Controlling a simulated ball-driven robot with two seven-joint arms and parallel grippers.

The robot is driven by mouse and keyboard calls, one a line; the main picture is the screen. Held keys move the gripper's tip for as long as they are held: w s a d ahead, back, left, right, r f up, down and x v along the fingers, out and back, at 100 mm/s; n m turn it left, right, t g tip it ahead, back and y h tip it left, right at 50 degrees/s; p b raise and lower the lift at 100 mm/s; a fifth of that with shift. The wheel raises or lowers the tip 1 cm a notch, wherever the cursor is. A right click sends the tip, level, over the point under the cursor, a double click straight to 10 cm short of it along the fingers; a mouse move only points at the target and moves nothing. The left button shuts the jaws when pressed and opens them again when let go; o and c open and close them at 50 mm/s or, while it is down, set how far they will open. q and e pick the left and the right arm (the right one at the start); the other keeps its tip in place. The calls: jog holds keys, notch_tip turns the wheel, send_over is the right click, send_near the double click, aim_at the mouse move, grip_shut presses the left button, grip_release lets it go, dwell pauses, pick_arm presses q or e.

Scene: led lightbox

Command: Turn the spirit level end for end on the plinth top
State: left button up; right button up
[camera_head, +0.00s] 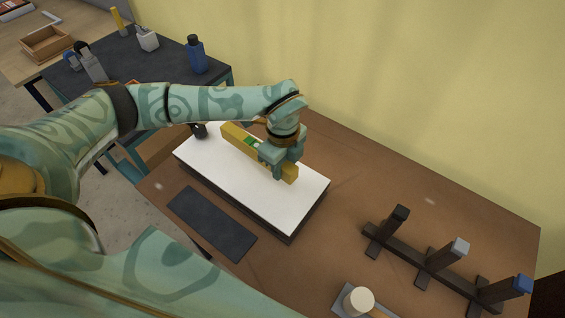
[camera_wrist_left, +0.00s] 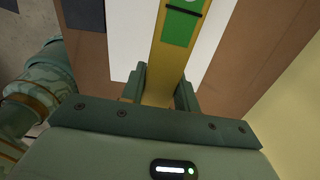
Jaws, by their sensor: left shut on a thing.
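The spirit level is a yellow bar (camera_head: 234,135) with a green vial section, lying lengthwise over the white plinth top (camera_head: 223,171). My left gripper (camera_head: 279,172) is shut on the level, toward its right end in the head view. In the left wrist view the level (camera_wrist_left: 168,62) runs between the two fingers (camera_wrist_left: 158,92), its green part beyond them. I cannot tell whether the level touches the plinth or hangs just above it. The near part of the level is hidden by the gripper body in the wrist view. My right gripper does not show.
A dark flat mat (camera_head: 211,222) lies in front of the plinth on the brown table (camera_head: 350,180). A dark rack (camera_head: 430,262) with upright posts stands at the right, near a pale round-topped object (camera_head: 358,299). A dark side table (camera_head: 175,58) holds a blue bottle (camera_head: 196,55).

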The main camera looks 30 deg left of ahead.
pick_arm(q)
jog(key=shift+d, duration=0.1)
jog(key=shift+d+r+p, duration=0.1)
jog(key=shift+p, duration=0.3)
jog(key=b, duration=0.3)
send_over(283, 190)
jog(key=shift+d+f, duration=0.1)
jog(key=shift+f, duration=3.4)
jog(key=shift+f, duration=0.55)
jog(key=o, duration=1.2)
